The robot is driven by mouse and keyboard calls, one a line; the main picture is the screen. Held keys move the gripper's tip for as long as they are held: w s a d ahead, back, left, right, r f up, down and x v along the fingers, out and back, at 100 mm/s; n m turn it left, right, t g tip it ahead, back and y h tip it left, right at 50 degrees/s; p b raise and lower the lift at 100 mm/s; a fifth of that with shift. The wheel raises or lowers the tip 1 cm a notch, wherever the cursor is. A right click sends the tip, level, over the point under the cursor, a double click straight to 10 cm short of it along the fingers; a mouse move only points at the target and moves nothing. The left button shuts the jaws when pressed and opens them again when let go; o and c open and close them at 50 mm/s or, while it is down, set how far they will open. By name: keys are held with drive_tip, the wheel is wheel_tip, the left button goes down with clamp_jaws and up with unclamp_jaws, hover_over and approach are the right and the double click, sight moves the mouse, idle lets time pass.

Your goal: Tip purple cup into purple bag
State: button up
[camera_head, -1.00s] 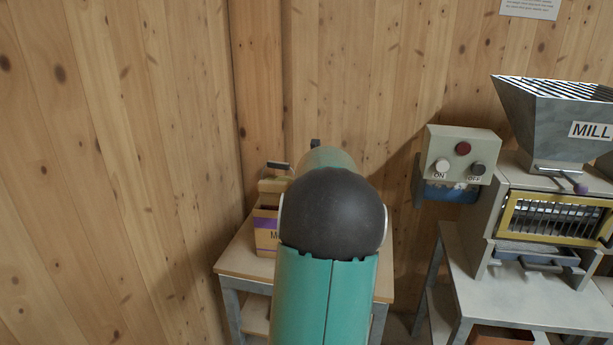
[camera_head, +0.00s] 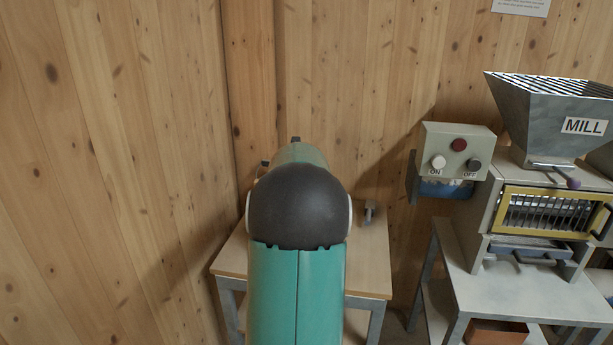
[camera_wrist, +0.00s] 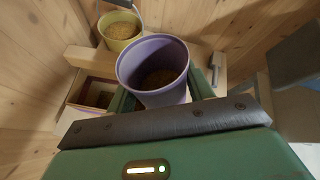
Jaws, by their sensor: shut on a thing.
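The purple cup (camera_wrist: 155,70) is between the green fingers of my gripper (camera_wrist: 163,98) in the wrist view. The gripper is shut on it. The cup's mouth shows, with brown grain-like stuff inside. The bag with a purple stripe (camera_wrist: 92,94) stands to the left of the cup on the small table, its top open and something dark inside. The cup is beside the bag in the picture; its height over the table is hard to tell. In the head view my arm hides the cup, the bag and the gripper.
A yellow bucket (camera_wrist: 121,32) of grain stands beyond the cup. A small grey tool (camera_head: 369,211) lies on the right of the wooden table (camera_head: 370,262). The mill (camera_head: 545,200) and its switch box (camera_head: 455,152) are at the right. Wooden walls close off the back and left.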

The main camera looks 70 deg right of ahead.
drive_tip(key=w+n+g, duration=0.1)
drive_tip(key=n+g, duration=0.1)
drive_tip(key=g, duration=0.1)
drive_tip(key=w+f+n+g, duration=0.1)
drive_tip(key=w+n+g, duration=0.1)
drive_tip(key=n+g, duration=0.1)
drive_tip(key=w+f+n+g, duration=0.1)
drive_tip(key=w+n+g, duration=0.1)
drive_tip(key=shift+w+g+h, duration=0.2)
drive_tip(key=shift+g+h, duration=0.2)
drive_tip(key=shift+w+n+g, duration=0.4)
drive_tip(key=shift+n+g, duration=0.2)
drive_tip(key=shift+n, duration=0.4)
drive_tip(key=shift+s+r, duration=0.15)
drive_tip(key=shift+s, duration=0.1)
drive_tip(key=m+t, duration=0.1)
drive_tip(key=s+r+m+t, duration=0.1)
drive_tip(key=t, duration=0.1)
drive_tip(key=m+t, duration=0.1)
drive_tip(key=m, duration=0.1)
drive_tip(key=shift+s+r+y, duration=0.15)
drive_tip(key=shift+r+y, duration=0.25)
